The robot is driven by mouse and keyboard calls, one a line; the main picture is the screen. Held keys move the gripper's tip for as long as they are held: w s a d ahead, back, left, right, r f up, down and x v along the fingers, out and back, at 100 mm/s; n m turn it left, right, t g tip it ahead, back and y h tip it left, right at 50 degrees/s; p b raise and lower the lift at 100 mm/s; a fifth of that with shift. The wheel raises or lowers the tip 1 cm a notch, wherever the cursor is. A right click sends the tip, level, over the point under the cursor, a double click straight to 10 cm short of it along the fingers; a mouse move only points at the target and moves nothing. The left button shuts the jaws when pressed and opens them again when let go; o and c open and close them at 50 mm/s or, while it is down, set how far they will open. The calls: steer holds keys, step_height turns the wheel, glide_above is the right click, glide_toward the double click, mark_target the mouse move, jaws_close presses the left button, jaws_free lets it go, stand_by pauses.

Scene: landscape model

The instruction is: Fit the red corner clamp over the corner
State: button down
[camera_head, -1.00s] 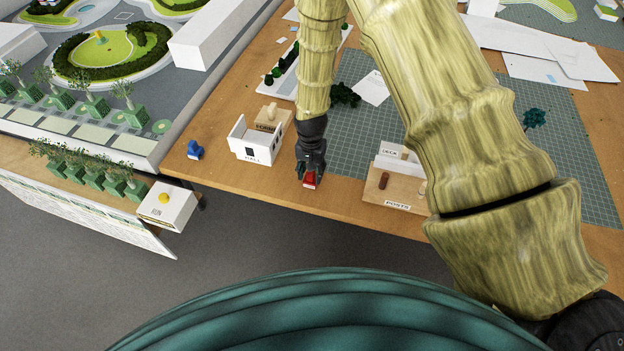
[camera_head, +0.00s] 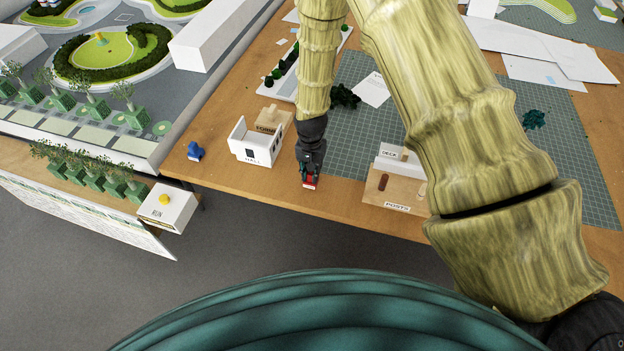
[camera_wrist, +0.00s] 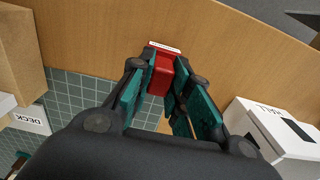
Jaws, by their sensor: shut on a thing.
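The red corner clamp (camera_wrist: 161,74) is between the fingers of my gripper (camera_wrist: 165,86) in the wrist view. My gripper is shut on it. In the head view the red clamp (camera_head: 310,182) shows small below my gripper (camera_head: 311,174), at the table's front edge. The white open-topped model marked HALL (camera_head: 252,142) stands to the left of my gripper, apart from the clamp. Its walls and corner also show at the right of the wrist view (camera_wrist: 270,128).
A blue piece (camera_head: 195,150) lies left of the hall. A wooden block (camera_head: 272,118) stands behind it. A wooden holder marked POSTS (camera_head: 391,196), with a DECK label, stands right of my gripper. Bare table (camera_head: 240,188) lies along the front edge.

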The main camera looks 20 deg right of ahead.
steer(key=shift+r+p, duration=0.3)
steer(key=shift+r, duration=0.25)
steer(key=shift+r+p, duration=0.9)
steer(key=shift+r, duration=0.8)
